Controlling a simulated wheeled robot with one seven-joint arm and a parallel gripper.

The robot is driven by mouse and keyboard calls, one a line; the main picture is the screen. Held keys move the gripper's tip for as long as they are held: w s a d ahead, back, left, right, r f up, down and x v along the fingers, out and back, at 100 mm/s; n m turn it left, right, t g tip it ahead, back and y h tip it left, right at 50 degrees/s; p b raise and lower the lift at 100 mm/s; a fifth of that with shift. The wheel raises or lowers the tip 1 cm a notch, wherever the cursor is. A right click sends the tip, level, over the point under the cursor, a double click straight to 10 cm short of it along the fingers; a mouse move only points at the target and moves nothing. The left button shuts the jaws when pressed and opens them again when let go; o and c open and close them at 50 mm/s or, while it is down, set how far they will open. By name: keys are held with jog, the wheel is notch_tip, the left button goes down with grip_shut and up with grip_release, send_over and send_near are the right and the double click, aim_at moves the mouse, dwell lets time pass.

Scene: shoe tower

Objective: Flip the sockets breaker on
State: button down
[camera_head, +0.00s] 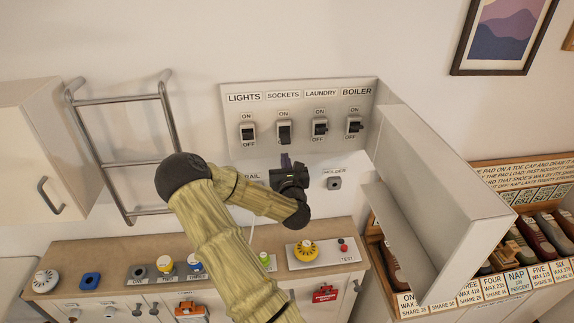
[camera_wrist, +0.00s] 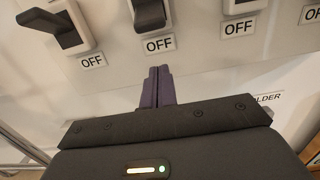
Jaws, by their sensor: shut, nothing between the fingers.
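The sockets breaker (camera_head: 284,132) is the second from the left on a grey wall panel (camera_head: 240,98). It has a dark lever, with ON above and OFF below. In the wrist view its lever (camera_wrist: 148,14) reaches down near the OFF label, at the top edge; its upper part is cut off. My gripper (camera_head: 286,160) is just below this breaker, with its fingers pointing up. In the wrist view the gripper fingers (camera_wrist: 159,85) are together and empty, below the OFF label and apart from the lever.
The lights breaker (camera_head: 248,131) is left; the laundry breaker (camera_head: 320,127) and boiler breaker (camera_head: 354,127) are right. An open panel door (camera_head: 440,190) sticks out at the right. A metal rack (camera_head: 122,150) is on the left wall. A wooden counter (camera_head: 110,255) with knobs runs below.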

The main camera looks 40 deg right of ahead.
aim_at(285, 135)
notch_tip(285, 135, up, 4)
jog(key=p, duration=0.3)
jog(key=shift+f+p, duration=0.15)
jog(key=shift+p, duration=0.2)
dwell(0.4)
